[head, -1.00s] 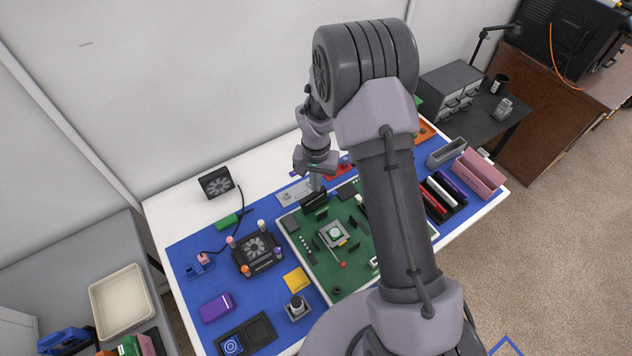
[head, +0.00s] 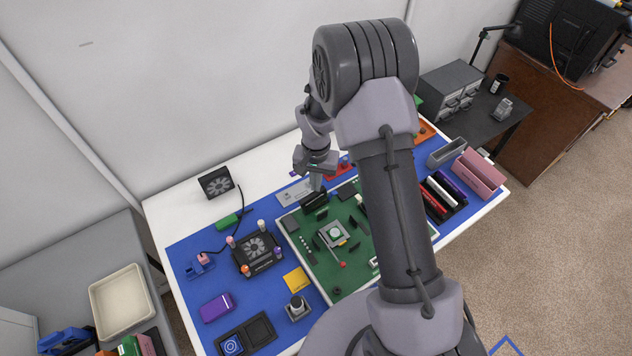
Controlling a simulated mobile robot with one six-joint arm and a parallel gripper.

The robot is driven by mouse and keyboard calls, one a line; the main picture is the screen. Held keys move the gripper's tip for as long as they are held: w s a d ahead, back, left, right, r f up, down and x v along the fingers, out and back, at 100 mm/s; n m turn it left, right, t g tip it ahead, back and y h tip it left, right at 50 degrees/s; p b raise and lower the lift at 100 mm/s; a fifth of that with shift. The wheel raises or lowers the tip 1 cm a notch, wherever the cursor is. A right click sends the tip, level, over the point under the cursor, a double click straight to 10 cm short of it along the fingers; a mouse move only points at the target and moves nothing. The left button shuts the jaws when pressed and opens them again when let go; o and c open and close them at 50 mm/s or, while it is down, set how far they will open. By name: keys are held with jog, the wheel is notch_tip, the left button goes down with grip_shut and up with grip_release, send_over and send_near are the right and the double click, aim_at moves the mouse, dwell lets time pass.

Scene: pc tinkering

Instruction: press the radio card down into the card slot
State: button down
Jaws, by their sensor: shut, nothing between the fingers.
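My gripper (head: 316,186) is shut and empty, pointing down at the far edge of the green circuit board (head: 313,262). Its tip is at a dark, upright block (head: 314,200) on the board, where the card and slot seem to be. I cannot tell the radio card from the slot at this size, nor how deep the card sits. The fingertips look to be on or just above the block's top; contact is too small to tell. My arm hides the right part of the board.
On the blue mat (head: 190,250), a black fan cooler (head: 257,252) stands left of the board, with a yellow square (head: 298,281) and a purple box (head: 217,307) nearer. A small fan (head: 215,184) stands at the back. Coloured sticks (head: 443,193) and a pink holder (head: 478,175) are at right.

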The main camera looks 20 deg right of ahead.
jog(key=shift+f+b, duration=0.85)
jog(key=shift+f, duration=0.1)
notch_tip(320, 180, up, 6)
jog(key=p, duration=0.4)
jog(key=shift+r, duration=0.15)
notch_tip(320, 180, up, 17)
jog(key=p, duration=0.3)
